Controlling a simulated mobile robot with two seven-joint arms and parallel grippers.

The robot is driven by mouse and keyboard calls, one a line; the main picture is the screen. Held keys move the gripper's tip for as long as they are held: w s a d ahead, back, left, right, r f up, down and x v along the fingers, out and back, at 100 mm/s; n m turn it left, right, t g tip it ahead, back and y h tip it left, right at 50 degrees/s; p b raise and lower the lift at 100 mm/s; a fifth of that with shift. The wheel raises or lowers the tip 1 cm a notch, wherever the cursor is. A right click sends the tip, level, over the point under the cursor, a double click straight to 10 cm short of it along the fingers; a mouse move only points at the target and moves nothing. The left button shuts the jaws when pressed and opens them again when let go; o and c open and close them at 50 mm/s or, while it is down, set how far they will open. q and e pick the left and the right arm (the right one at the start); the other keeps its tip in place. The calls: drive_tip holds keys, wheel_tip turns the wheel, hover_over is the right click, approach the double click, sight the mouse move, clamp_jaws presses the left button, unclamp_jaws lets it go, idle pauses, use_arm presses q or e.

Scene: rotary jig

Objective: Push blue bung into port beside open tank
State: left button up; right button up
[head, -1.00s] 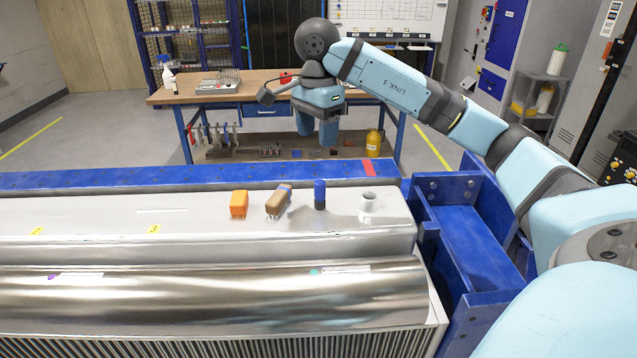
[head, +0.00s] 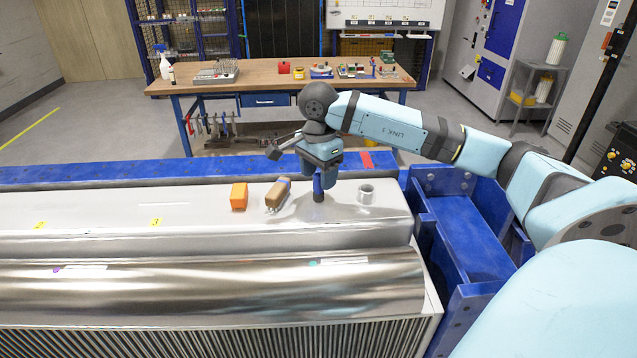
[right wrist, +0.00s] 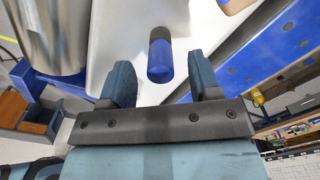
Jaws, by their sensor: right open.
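The blue bung (head: 317,189) stands upright on the pale top of the tank (head: 90,215), its dark lower end down. My right gripper (head: 321,173) is above it, pointing down and open. In the right wrist view the bung (right wrist: 160,60) shows between the two spread fingers (right wrist: 160,76), with its blue end toward the palm and a gap on both sides. The port (head: 366,194) is a short, pale, round collar on the tank top, a little right of the bung. My left gripper is not in view.
An orange block (head: 239,196) and a brown brush-like block (head: 277,194) stand left of the bung. A blue frame (head: 465,235) borders the tank on the right, and a blue beam (head: 130,172) runs behind. A workbench (head: 200,84) stands farther back.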

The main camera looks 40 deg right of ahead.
drive_tip(key=shift+f, duration=0.85)
drive_tip(key=c, duration=1.1)
drive_tip(key=shift+o, duration=0.2)
